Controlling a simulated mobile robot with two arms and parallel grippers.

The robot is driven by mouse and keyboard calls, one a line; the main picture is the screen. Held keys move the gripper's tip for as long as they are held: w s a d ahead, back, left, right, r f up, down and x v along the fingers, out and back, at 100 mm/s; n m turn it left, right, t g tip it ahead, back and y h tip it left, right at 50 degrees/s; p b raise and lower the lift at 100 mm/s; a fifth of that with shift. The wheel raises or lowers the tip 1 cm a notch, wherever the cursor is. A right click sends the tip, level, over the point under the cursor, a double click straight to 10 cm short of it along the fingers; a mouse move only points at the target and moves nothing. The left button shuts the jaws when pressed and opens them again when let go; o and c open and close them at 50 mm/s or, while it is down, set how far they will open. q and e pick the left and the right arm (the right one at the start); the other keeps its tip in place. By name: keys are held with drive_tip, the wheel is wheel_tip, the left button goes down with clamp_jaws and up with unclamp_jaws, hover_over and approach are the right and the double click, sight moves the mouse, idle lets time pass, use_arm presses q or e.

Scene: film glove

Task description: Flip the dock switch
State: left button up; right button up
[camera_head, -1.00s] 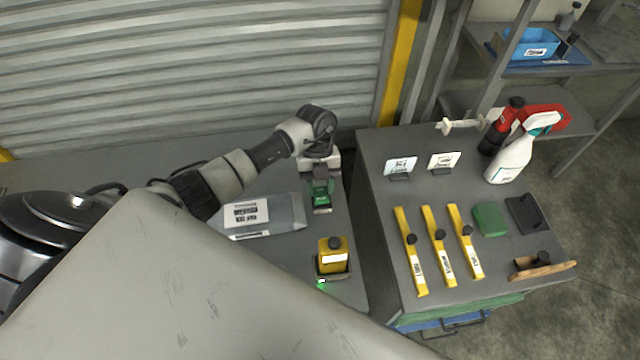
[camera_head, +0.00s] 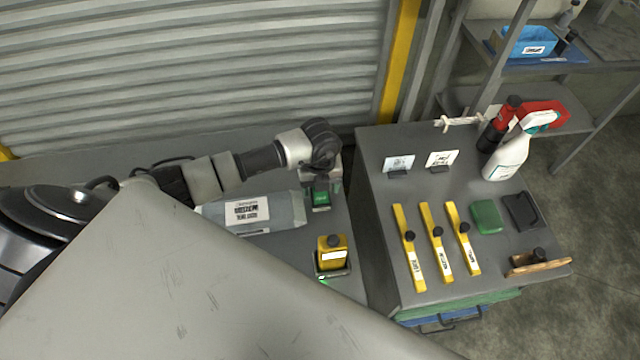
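My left arm comes in from the left, and its gripper (camera_head: 322,188) points down over a small green device (camera_head: 320,199) at the back right of the grey bench. The fingers appear spread on either side of the device's upper part, which the gripper hides. I cannot tell whether they touch it. A yellow device (camera_head: 332,253) with a white label and dark knob sits in a dark dock (camera_head: 334,273) nearer me, with a small green light at its front left. Which of these bears the dock switch is unclear. My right gripper is not in view.
A grey labelled case (camera_head: 285,210) lies under my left arm. A second table (camera_head: 375,180) at the right, across a gap, holds yellow labelled bars (camera_head: 437,245), a green block (camera_head: 487,217), cards and bottles (camera_head: 508,155). A corrugated shutter (camera_head: 190,60) stands behind.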

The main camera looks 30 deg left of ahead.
use_arm(q)
drive_tip(key=shift+r, duration=0.25)
wheel_tip(320, 180, up, 10)
drive_tip(key=b, duration=0.3)
drive_tip(key=shift+w+r, duration=0.15)
drive_tip(key=shift+r, duration=0.05)
drive_tip(key=shift+f, duration=0.15)
idle(0.3)
